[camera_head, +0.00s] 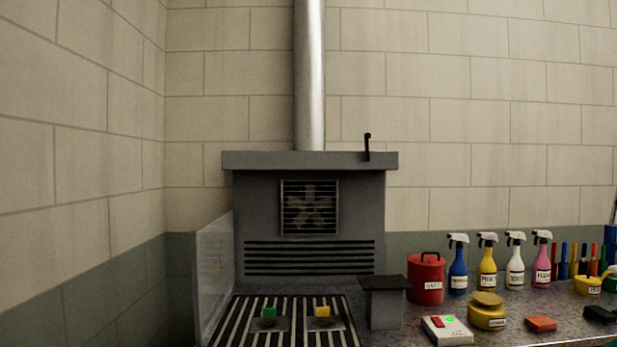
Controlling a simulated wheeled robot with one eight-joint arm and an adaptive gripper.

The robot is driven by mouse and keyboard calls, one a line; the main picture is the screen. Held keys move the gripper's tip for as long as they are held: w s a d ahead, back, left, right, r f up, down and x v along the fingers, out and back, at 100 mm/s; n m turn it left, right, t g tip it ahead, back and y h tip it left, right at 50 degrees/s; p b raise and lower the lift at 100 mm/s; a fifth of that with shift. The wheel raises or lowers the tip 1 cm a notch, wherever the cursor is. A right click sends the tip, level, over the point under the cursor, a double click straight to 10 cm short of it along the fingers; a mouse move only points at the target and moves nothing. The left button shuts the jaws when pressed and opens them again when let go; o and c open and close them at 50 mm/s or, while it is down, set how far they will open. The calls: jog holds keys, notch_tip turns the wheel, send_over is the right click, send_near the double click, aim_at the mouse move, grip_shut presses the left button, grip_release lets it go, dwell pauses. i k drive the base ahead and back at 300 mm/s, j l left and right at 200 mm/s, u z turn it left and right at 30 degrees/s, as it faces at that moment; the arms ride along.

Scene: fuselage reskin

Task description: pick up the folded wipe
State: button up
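I cannot pick out a folded wipe for certain. A small flat orange-red block (540,323) lies on the speckled bench at the lower right; I cannot tell whether it is a folded cloth. A small green piece (269,312) and a small yellow piece (323,311) sit on dark plates on the slatted grate (287,335) at the lower middle; their kind is too small to tell. My gripper is not in view.
A grey vented hood (310,214) with a metal duct stands behind the grate. To the right are a red can (426,279), several spray bottles (487,264), a yellow tub (487,311), a white switch box (447,330) and a dark-topped grey stand (384,303).

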aim_at(541, 323)
jog(key=z, duration=1.3)
